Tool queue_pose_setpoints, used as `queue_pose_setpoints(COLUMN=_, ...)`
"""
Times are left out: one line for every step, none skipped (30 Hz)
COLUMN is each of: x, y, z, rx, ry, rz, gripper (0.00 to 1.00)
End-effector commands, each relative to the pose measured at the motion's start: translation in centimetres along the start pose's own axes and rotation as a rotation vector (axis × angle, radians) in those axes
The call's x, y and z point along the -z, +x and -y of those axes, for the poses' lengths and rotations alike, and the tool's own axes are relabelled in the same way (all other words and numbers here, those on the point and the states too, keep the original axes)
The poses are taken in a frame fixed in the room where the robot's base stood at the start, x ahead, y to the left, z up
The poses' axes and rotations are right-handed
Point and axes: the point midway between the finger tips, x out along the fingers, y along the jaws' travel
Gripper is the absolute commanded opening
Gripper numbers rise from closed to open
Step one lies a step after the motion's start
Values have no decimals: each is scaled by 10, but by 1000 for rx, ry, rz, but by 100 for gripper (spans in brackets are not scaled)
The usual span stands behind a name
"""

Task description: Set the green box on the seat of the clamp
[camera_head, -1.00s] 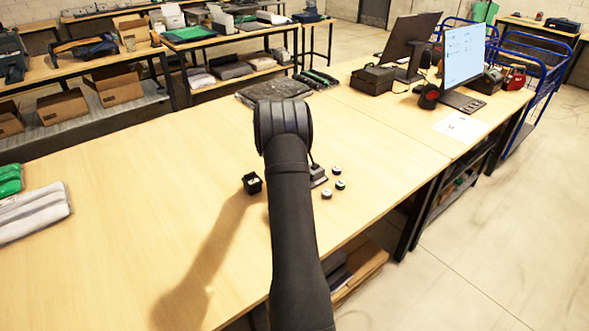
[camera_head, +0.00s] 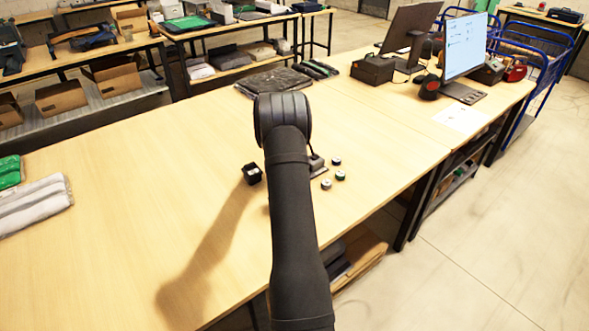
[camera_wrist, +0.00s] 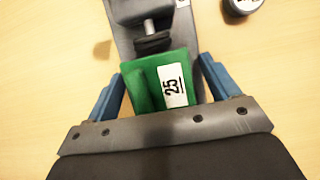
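The green box (camera_wrist: 146,88) shows in the wrist view with a white label reading 25. In the head view my arm hides the box and fingers; part of the clamp (camera_head: 317,165) shows right of the arm.
Several small round pieces (camera_head: 340,175) lie right of the clamp; one (camera_wrist: 240,5) shows at the wrist view's upper right. A small black box (camera_head: 252,173) stands left of my arm. Grey and green packed garments (camera_head: 35,205) lie at far left. The table's (camera_head: 130,190) left middle is clear.

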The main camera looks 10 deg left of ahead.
Motion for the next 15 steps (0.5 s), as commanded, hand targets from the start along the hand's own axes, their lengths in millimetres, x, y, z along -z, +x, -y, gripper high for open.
queue_pose_setpoints(x=0, y=0, z=0, rx=0, ry=0, rz=0, gripper=81)
queue_pose_setpoints(x=0, y=0, z=0, rx=0, ry=0, rz=0, gripper=81)
queue_pose_setpoints(x=0, y=0, z=0, rx=0, ry=0, rz=0, gripper=81)
queue_pose_setpoints(x=0, y=0, z=0, rx=0, ry=0, rz=0, gripper=81)
queue_pose_setpoints(x=0, y=0, z=0, rx=0, ry=0, rz=0, gripper=81)
queue_pose_setpoints(x=0, y=0, z=0, rx=0, ry=0, rz=0, gripper=81)
queue_pose_setpoints(x=0, y=-1, z=0, rx=0, ry=0, rz=0, gripper=81)
queue_pose_setpoints(x=0, y=-3, z=0, rx=0, ry=0, rz=0, gripper=81)
queue_pose_setpoints(x=0, y=-6, z=0, rx=-1, ry=0, rz=1, gripper=81)
queue_pose_setpoints(x=-1, y=-9, z=-1, rx=-2, ry=0, rz=1, gripper=81)
queue_pose_setpoints(x=-1, y=-13, z=-1, rx=-2, ry=0, rz=1, gripper=81)
queue_pose_setpoints(x=-1, y=-19, z=-1, rx=-3, ry=0, rz=2, gripper=81)
queue_pose_setpoints(x=-1, y=-24, z=-1, rx=-3, ry=0, rz=2, gripper=81)
queue_pose_setpoints(x=-1, y=-31, z=-1, rx=-4, ry=0, rz=2, gripper=81)
queue_pose_setpoints(x=0, y=-40, z=-1, rx=-3, ry=-1, rz=2, gripper=81)
